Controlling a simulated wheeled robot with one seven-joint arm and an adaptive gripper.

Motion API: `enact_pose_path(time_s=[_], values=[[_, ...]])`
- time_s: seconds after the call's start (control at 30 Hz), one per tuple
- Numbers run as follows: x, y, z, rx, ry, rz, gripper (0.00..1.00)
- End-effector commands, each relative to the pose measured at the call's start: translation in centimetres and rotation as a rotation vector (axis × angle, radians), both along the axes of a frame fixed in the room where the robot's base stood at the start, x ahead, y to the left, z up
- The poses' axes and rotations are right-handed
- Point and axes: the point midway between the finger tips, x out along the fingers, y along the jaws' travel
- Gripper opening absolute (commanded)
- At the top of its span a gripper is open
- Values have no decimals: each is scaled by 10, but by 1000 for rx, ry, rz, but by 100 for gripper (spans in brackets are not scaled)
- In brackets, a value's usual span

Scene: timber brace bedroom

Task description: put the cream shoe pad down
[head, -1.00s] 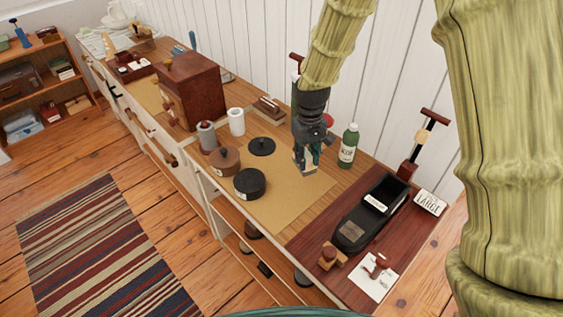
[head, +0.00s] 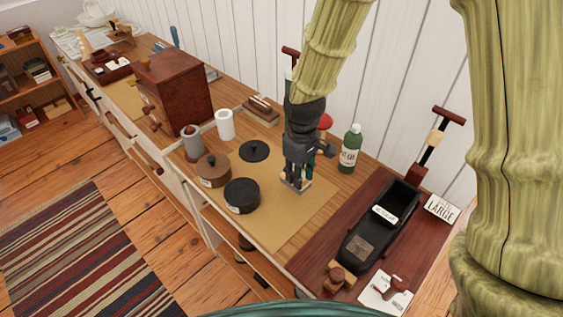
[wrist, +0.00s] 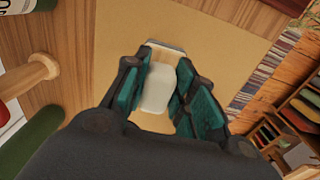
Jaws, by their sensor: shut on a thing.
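The cream shoe pad (wrist: 157,88) is between the two teal-lined fingers of my gripper (wrist: 166,90) in the wrist view. It has a pale rounded top on a tan base, and its near end is hidden by the gripper. In the head view my gripper (head: 295,184) points down over the tan mat (head: 285,222), shut on the pad, of which only a sliver shows at the fingertips. The pad is at or just above the mat; I cannot tell whether it touches.
A black round tin (head: 242,196), a brown lidded pot (head: 213,170) and a black lid (head: 254,151) are to the left. A green bottle (head: 350,149) stands to the right, near a black tray (head: 375,228). The mat's front part is clear.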

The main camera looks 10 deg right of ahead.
Motion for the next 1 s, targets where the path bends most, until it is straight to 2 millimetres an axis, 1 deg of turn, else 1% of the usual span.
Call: enact_pose_path(time_s=[0.03, 0.2, 0.3, 0.4, 0.53, 0.67, 0.77, 1.0], values=[[10, 4, 0, 1, -1, 0, 0], [43, 15, -3, 1, -1, 2, 0], [61, 21, -4, 1, -1, 2, 0], [74, 25, -6, 1, -1, 2, 0], [82, 27, -8, 0, 0, 2, 0], [83, 28, -12, 0, 1, 1, 0], [82, 28, -18, 0, 1, 1, 0], [82, 27, -41, 0, 2, 0, 0]])
